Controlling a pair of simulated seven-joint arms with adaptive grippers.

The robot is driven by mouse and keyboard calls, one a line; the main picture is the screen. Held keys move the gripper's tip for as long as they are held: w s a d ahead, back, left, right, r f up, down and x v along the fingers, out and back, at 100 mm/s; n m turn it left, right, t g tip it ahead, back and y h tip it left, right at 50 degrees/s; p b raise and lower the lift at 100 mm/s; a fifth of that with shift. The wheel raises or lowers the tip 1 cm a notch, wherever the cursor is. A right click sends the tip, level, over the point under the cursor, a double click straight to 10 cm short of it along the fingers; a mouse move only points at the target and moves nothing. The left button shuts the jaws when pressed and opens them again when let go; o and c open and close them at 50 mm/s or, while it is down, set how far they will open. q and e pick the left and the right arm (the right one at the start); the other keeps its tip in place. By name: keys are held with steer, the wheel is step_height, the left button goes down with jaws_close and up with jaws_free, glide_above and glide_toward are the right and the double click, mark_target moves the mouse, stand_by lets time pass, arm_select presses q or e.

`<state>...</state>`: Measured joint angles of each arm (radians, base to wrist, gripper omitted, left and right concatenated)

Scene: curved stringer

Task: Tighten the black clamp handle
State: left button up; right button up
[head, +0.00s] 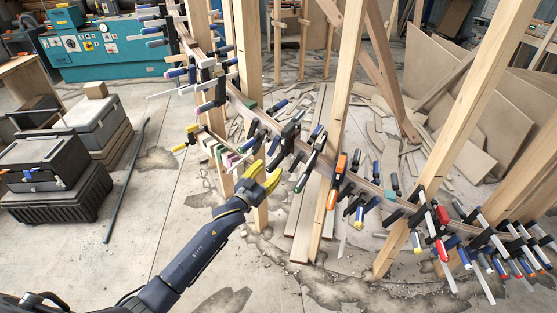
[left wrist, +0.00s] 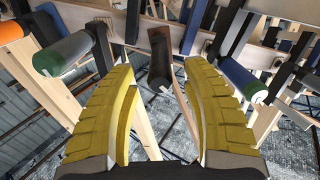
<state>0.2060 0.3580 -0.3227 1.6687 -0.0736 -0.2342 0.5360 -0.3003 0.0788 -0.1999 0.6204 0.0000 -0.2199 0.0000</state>
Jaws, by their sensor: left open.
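My left gripper (head: 264,178) has yellow fingers and is beside the curved wooden stringer (head: 358,181), near the middle of the head view. In the left wrist view the left gripper (left wrist: 157,75) is open, its fingers spread wide. A black clamp handle (left wrist: 159,60) shows in the gap between the fingertips and touches neither finger visibly. How far the fingers are from it along the view is hard to tell. In the head view dark clamps crowd just beyond the fingertips, and which one is this handle is unclear. My right gripper is not in view.
An orange clamp (head: 336,180) hangs farther along the stringer. Wooden posts (head: 343,90) rise close by. The floor at front centre is mostly clear.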

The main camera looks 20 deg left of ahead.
mark_target(279, 159)
arm_select(q)
steer(key=shift+x, duration=3.6)
jaws_close()
